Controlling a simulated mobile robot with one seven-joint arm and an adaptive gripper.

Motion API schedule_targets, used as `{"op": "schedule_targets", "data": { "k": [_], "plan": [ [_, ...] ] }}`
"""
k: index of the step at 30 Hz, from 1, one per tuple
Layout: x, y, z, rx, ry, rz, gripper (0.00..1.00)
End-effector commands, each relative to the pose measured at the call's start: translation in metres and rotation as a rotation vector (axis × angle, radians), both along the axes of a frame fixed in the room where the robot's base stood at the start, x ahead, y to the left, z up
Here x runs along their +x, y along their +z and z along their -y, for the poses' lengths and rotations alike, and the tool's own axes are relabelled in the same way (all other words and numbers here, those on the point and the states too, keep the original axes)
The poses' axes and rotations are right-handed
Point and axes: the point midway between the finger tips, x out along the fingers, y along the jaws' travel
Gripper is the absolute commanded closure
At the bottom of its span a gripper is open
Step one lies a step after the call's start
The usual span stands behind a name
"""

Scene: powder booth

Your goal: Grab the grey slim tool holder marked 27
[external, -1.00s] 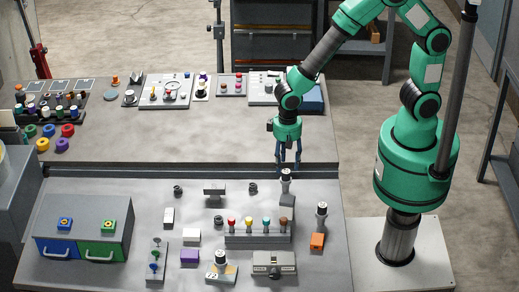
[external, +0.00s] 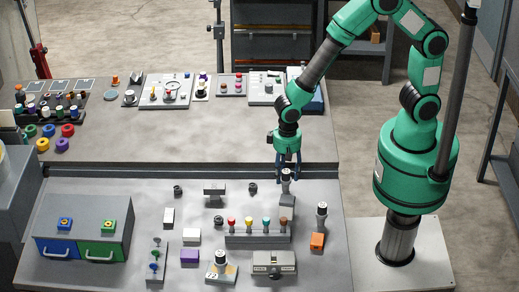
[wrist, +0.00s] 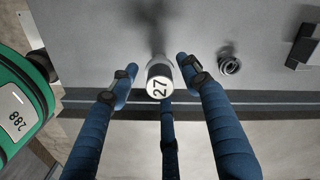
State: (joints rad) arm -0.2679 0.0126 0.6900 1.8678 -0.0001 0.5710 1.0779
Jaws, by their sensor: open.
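The grey slim tool holder has a round white top marked 27 in the wrist view (wrist: 159,86). It stands upright between my open fingers, which look apart from it. The gripper also shows in the wrist view (wrist: 156,75), open and holding nothing. The holder's lower part is mostly hidden in the wrist view.
A rack of coloured knobs (external: 258,238) stands in front. A small dark ring (external: 253,188) lies to the left.

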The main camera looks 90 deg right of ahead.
Motion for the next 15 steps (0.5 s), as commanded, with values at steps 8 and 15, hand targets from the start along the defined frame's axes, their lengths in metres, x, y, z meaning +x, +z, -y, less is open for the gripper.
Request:
{"op": "schedule_targets", "data": {
  "k": [8,15],
  "plan": [
    [-0.0001,0.0,0.0001,0.0,0.0,0.0,0.7],
    [0.0004,0.0004,-0.0001,0.001,0.0,0.001,1.0]
  ]
}}
